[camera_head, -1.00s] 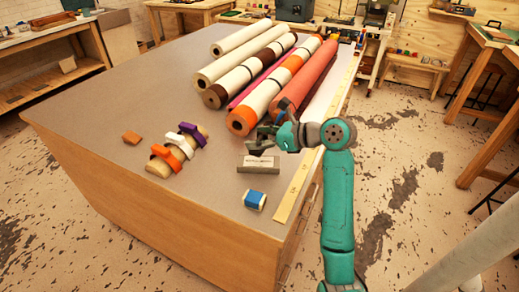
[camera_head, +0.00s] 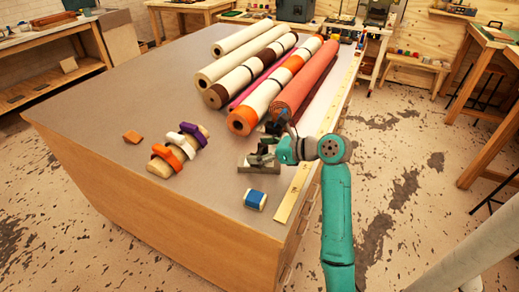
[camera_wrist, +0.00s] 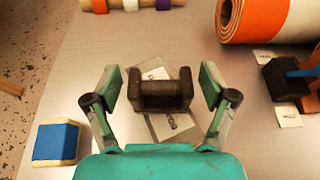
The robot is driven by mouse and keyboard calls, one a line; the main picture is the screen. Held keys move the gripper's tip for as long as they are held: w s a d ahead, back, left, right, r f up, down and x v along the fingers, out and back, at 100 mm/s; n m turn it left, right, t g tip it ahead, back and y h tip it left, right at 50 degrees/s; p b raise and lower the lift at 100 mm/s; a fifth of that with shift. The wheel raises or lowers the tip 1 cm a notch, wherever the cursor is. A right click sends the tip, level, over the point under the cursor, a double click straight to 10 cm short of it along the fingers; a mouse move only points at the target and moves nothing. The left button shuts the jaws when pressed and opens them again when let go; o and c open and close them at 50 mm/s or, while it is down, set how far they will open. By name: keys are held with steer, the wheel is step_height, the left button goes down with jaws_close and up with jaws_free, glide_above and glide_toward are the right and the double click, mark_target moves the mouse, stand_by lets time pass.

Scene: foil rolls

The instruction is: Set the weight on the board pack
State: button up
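A dark metal block with a raised bar, which looks like the weight (camera_wrist: 161,89), sits between my fingers in the wrist view. My gripper (camera_wrist: 162,87) is open around it, with a gap on both sides. It also shows low over the table in the head view (camera_head: 262,158), where it partly hides the block. A grey labelled plate or card (camera_wrist: 172,124) shows under and beside the block. A cream block with a blue band (camera_head: 255,199), possibly the board pack, lies near the front edge; it is at lower left in the wrist view (camera_wrist: 57,143).
Several rolls lie behind my gripper, including an orange-and-cream one (camera_head: 262,103) and a red one (camera_head: 305,80). A yellow ruler (camera_head: 293,195) runs along the right edge. Another dark block (camera_wrist: 281,81) stands right.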

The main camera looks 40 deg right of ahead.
steer(key=shift+r, duration=0.1)
steer(key=shift+s+d+r, duration=0.1)
steer(key=shift+s, duration=0.1)
steer(key=v, duration=1.1)
steer(key=shift+s+r, duration=0.2)
steer(key=shift+s, duration=0.05)
steer(key=shift+w, duration=0.1)
